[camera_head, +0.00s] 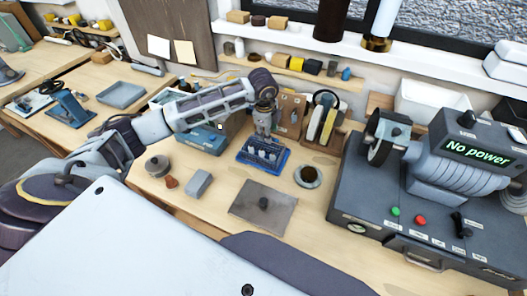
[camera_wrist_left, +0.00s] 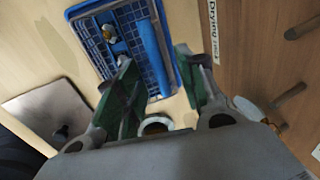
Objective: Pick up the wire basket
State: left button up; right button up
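The blue wire basket (camera_head: 245,157) stands on the bench near the middle of the head view, with several small pale pieces in it. It also shows at the top of the left wrist view as a blue grid (camera_wrist_left: 128,22) with a solid blue bar along it and a brass piece inside. My left gripper (camera_head: 264,137) points down at the basket's back part. In the left wrist view its two green-padded fingers (camera_wrist_left: 160,88) are apart, with the basket's end between and beyond them. Whether they touch the basket I cannot tell. My right gripper is out of view.
A wooden board labelled "Drying" (camera_wrist_left: 255,45) stands close beside the left gripper. A grey block (camera_head: 199,183), a metal plate (camera_head: 263,207) and a small round dish (camera_head: 308,176) lie in front. A grey machine reading "No power" (camera_head: 478,150) fills the right.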

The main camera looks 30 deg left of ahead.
pick_arm(q)
jog(key=shift+w+a+f+p, duration=0.1)
jog(key=shift+f+p, duration=0.1)
jog(key=shift+f, duration=0.5)
jog(key=shift+w+d+f+p, duration=0.1)
jog(key=shift+f+p, duration=0.15)
jog(key=shift+f, duration=0.45)
jog(key=shift+w+a+f+p, duration=0.1)
jog(key=shift+f+p, duration=0.1)
jog(key=shift+f, duration=0.5)
grip_shut()
